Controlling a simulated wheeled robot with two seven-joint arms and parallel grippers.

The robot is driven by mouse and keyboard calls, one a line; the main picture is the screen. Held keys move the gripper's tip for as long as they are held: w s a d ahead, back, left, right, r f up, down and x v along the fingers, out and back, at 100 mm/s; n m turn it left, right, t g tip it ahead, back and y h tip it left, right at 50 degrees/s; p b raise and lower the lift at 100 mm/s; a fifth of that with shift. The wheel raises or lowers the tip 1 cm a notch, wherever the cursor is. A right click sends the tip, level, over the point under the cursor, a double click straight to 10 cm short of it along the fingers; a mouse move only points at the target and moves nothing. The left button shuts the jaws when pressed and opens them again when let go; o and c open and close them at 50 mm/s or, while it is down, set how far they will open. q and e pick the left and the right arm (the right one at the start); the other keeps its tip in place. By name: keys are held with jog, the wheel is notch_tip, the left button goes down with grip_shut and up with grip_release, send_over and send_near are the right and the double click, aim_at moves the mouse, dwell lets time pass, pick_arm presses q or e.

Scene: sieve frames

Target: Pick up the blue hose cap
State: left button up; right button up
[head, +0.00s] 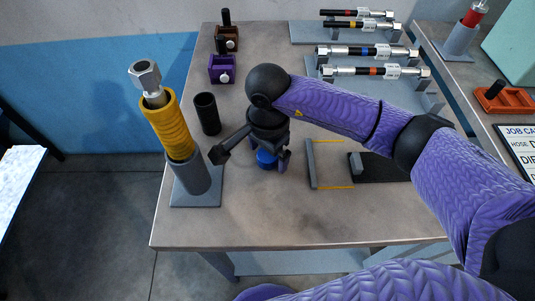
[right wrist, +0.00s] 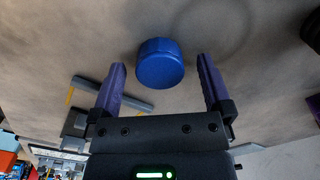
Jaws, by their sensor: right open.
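The blue hose cap (head: 266,159) stands on the grey-brown table, partly hidden by my right gripper in the head view. In the right wrist view the cap (right wrist: 160,63) is a round blue piece just beyond and between the fingertips, a little nearer the left finger. My right gripper (head: 272,166) points down over the cap, its fingers on either side of it in the head view. In the right wrist view the right gripper (right wrist: 160,78) is open, with nothing between its fingers touching them. My left gripper is not in view.
A yellow-sleeved hose on a grey stand (head: 207,196) rises at the left table edge. A black cylinder (head: 207,113) stands beside it. A grey bar with yellow lines (head: 310,164) lies right of the cap. Racked hoses (head: 366,51) and a purple block (head: 222,70) stand behind.

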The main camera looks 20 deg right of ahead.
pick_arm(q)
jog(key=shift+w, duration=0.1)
pick_arm(e)
jog(key=c, duration=1.3)
